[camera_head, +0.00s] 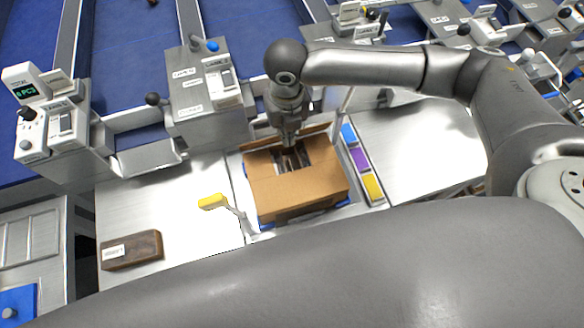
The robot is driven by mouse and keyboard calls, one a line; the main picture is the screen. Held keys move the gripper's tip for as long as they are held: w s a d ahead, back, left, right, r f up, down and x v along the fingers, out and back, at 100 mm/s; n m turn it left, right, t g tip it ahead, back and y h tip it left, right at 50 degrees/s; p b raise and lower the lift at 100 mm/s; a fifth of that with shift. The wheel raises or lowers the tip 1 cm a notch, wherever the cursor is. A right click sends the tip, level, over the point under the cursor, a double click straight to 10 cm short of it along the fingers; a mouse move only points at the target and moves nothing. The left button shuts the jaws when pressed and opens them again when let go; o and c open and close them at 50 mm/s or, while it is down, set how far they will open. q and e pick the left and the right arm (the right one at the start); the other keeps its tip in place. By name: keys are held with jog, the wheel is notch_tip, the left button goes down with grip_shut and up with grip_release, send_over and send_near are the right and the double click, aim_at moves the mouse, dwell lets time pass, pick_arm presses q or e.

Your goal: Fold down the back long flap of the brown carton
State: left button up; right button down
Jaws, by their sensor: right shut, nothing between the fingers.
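The brown carton (300,188) stands in the middle of the work surface. Its near flap lies folded inward across the front of the top, and a dark opening with contents hard to make out remains behind it. The back long flap (316,131) shows as a narrow brown strip raised along the far edge. My right gripper (289,143) points down at the carton's back side, close to this flap, and is shut and empty. It hides part of the flap and opening, so I cannot tell whether it touches the flap. My left gripper is out of view.
Blue, purple and yellow blocks (360,160) sit in a rack right of the carton. A yellow-handled lever (212,201) stands left of it. A dark brown labelled block (132,250) lies further left. Grey machine housings (205,95) stand behind. Bare metal surface lies on both sides.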

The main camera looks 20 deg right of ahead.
notch_tip(320, 180, up, 10)
jog(key=s+p, duration=0.2)
jog(key=shift+r, duration=0.25)
dwell(0.4)
